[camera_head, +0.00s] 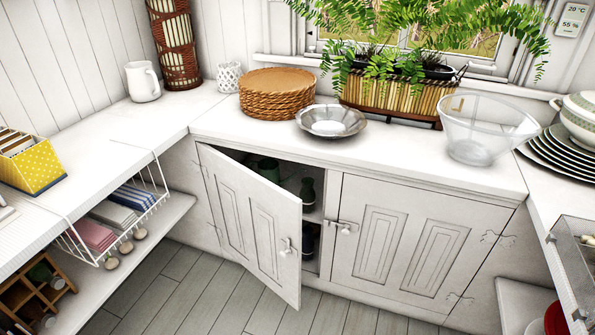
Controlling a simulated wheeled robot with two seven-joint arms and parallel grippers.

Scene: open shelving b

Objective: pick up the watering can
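I cannot clearly identify a watering can. Behind the partly open left cabinet door (255,222) a green object (268,168) shows only its top, and the door hides the rest. A dark green bottle-like object (307,193) stands on the cabinet shelf to its right. A dark object (307,241), too shadowed to name, sits on the lower level. A white pitcher (143,82) stands on the left counter. Neither of my grippers is in view.
The right cabinet door (403,243) is shut. The counter holds stacked woven mats (277,95), a silver bowl (331,121), a clear bowl (485,128) and a planter with ferns (395,95). A wire rack (120,215) hangs at left. The grey floor (200,290) is clear.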

